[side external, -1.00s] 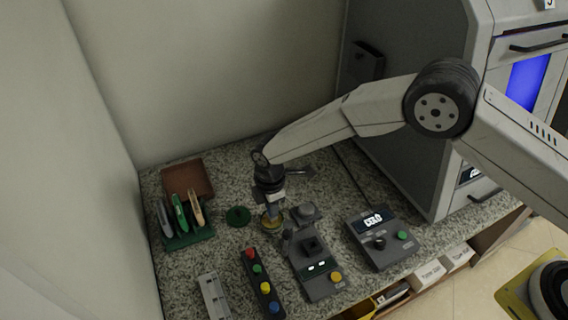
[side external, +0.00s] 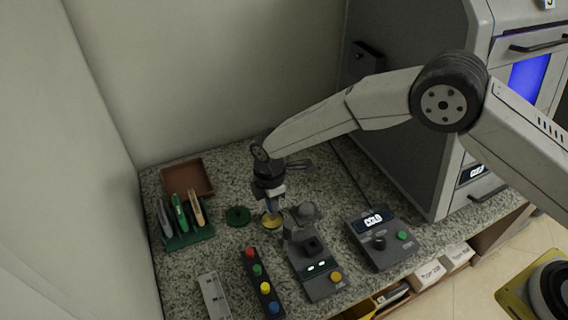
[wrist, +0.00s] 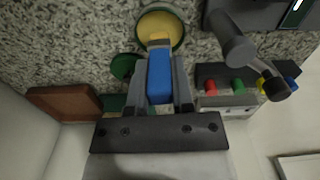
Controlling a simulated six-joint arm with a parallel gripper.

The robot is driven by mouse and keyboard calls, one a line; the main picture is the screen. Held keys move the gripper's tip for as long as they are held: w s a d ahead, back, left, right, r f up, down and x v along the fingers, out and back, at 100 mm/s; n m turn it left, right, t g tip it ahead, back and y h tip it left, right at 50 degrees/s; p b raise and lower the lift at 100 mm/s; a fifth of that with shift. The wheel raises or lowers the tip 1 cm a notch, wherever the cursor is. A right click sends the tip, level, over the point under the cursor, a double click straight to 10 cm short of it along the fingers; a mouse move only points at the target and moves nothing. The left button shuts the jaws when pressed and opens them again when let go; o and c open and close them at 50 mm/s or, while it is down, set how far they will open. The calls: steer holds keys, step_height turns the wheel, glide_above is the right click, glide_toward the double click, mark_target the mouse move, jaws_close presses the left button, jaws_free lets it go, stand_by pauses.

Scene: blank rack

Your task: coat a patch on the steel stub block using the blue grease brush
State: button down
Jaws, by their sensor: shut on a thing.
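My gripper (side external: 272,196) is shut on the blue grease brush (wrist: 160,76), which points downward. The brush shows as a blue handle between the two fingers in the wrist view, with a tan end beyond it. That end is over or in a round yellow dish (side external: 272,221), also seen in the wrist view (wrist: 172,24); I cannot tell whether it touches. A grey slotted block (side external: 213,297) lies at the front left of the counter; I cannot tell whether it is the steel stub block.
A green disc (side external: 238,216) lies left of the dish. A green rack (side external: 187,239) holds several tools, near a brown tray (side external: 188,179). A strip of coloured knobs (side external: 261,283), a grey device (side external: 318,277) and a display box (side external: 379,240) stand at the front and right.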

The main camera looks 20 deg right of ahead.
steer(key=shift+r, duration=2.65)
steer(key=shift+d, duration=0.1)
steer(key=s+d+r+m, duration=0.2)
steer(key=d+m, duration=0.4)
steer(key=d, duration=0.3)
steer(key=s+d+r+m, duration=0.3)
steer(key=d+m, duration=0.3)
steer(key=d, duration=0.4)
steer(key=s+d+r+m, duration=0.2)
steer(key=s+d+m, duration=0.2)
steer(key=d, duration=0.5)
steer(key=m, duration=0.2)
steer(key=shift+d+r+m, duration=0.25)
steer(key=shift+d+m, duration=0.05)
steer(key=shift+d, duration=0.05)
steer(key=shift+a, duration=0.1)
